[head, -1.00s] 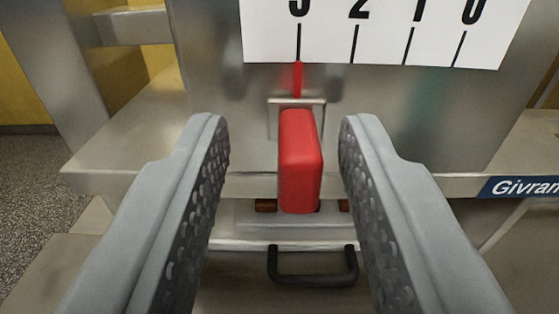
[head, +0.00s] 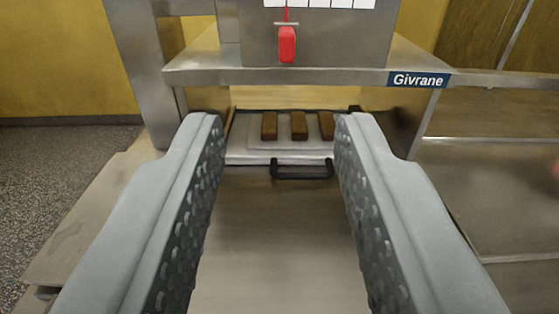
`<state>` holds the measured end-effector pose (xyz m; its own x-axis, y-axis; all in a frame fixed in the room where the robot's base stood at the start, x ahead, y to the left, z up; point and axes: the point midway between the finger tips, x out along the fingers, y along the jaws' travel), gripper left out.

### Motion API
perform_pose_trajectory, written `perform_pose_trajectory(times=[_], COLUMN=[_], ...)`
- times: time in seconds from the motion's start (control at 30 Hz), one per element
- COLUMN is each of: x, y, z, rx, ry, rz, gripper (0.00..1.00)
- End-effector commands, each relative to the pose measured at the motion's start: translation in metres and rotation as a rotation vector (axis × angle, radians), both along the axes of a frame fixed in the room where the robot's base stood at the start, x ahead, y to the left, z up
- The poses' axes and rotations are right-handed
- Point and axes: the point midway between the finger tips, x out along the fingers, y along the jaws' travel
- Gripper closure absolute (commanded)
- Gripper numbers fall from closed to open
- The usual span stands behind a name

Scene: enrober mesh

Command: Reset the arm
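My gripper (head: 278,120) is open, with nothing between its grey, textured fingers. It is back from the steel machine and apart from it. The red lever knob (head: 287,44) is ahead, above the fingertips, on the machine's front panel (head: 258,48). A thin red pointer rises from the knob to a white scale (head: 330,3), whose numbers are cut off by the top of the picture.
Below the panel is an opening with a tray (head: 245,155) holding three brown bars (head: 299,126) and a black handle (head: 302,172). A bare steel surface (head: 280,240) lies between the fingers.

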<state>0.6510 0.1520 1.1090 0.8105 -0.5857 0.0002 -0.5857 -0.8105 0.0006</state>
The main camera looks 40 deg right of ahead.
Motion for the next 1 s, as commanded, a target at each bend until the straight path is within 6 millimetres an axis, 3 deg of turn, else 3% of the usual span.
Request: perform_pose_trajectory(times=[0.67, 0.77, 1.0], x=[-0.007, -0.010, -0.034], y=[0.002, -0.009, -0.047], z=[0.003, 0.015, 0.069], rx=[0.003, 0.012, 0.040], ry=[-0.012, -0.054, -0.235], rz=[0.008, 0.041, 0.231], gripper=[0.65, 0.65, 0.65])
